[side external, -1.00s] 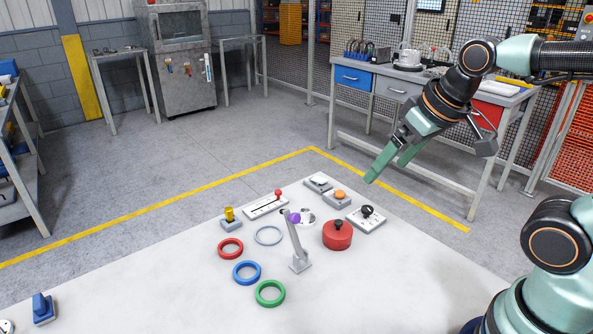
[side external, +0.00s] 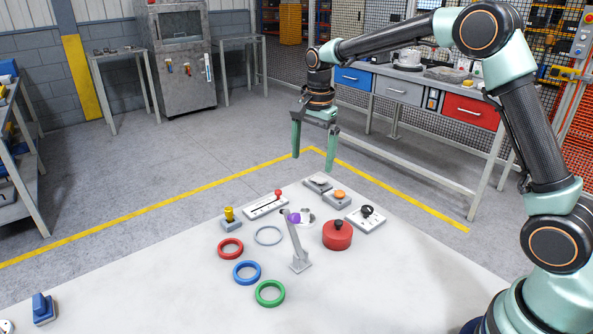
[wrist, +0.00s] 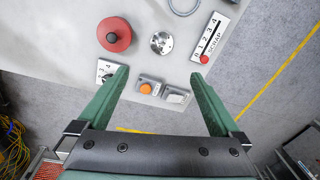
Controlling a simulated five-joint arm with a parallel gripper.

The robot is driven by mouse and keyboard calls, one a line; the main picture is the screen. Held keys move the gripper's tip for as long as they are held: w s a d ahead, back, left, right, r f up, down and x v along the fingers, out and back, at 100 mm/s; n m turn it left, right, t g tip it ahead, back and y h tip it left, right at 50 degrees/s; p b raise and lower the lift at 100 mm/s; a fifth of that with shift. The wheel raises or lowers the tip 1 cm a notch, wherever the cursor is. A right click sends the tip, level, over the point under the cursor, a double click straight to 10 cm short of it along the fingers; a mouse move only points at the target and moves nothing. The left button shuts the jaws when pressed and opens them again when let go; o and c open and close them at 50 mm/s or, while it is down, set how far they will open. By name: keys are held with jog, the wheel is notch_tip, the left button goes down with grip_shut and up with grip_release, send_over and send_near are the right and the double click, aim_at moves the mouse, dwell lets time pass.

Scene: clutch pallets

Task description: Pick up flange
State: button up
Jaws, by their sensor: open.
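The flange (side external: 307,217) is a small silver metal disc with holes, lying flat on the pale table. In the side view it is partly hidden behind a grey lever with a purple knob. In the wrist view the flange (wrist: 161,43) shows whole, a little beyond the fingertips and close to midway between them. My gripper (side external: 315,163) has two green fingers pointing down. It is open and empty, well above the table's far edge and apart from the flange. The open fingers also show in the wrist view (wrist: 160,74).
A red lidded pot (side external: 337,236) and a grey lever (side external: 299,250) stand close to the flange. A slider box (side external: 265,207), an orange button box (side external: 337,200) and a knob box (side external: 366,219) surround it. Coloured rings, such as the green ring (side external: 270,294), lie nearer.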

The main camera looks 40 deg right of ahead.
aim_at(305, 210)
jog(key=w+f+m, duration=0.1)
jog(key=f, duration=0.3)
jog(key=f+m, duration=0.1)
jog(key=f, duration=0.3)
jog(key=w+f+m+g, duration=0.1)
jog(key=f, duration=0.3)
jog(key=shift+w+d+f, duration=0.1)
jog(key=shift+w+f, duration=0.15)
jog(key=shift+w, duration=0.05)
jog(key=f, duration=0.4)
jog(key=shift+s+f, duration=0.1)
jog(key=shift+s, duration=0.25)
jog(key=shift+f, duration=0.5)
jog(key=shift+r, duration=0.1)
grip_shut()
